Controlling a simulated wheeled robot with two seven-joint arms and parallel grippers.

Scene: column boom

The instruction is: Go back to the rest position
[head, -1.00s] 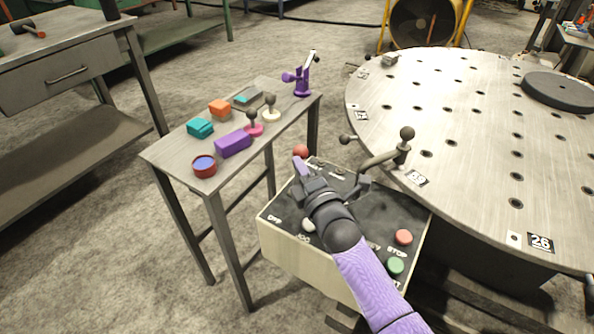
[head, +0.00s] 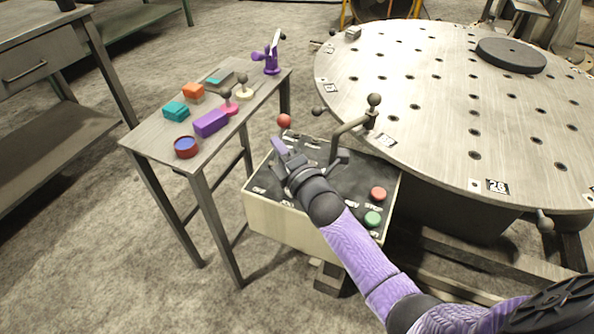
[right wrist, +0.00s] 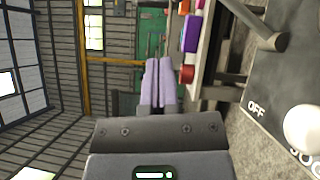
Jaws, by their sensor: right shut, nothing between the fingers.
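My right gripper (head: 279,147) is over the left part of the control box (head: 285,231) in the head view, on its purple and dark arm. In the right wrist view its two purple fingers (right wrist: 159,82) lie side by side, shut, with nothing between them. A red ball knob (head: 284,121) stands just beyond the fingertips. A bent lever (head: 348,128) with a dark ball top rises behind the wrist. The box top carries a red button (head: 378,194) and a green button (head: 373,219). The arm and gripper hide part of the panel. My left gripper is not in view.
A narrow table (head: 150,138) at left holds several small objects, including a purple block (head: 210,123), a red round container (head: 186,147) and a purple clamp-like stand (head: 271,56). A large round perforated table (head: 430,95) is close behind the box. Bare floor lies at front left.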

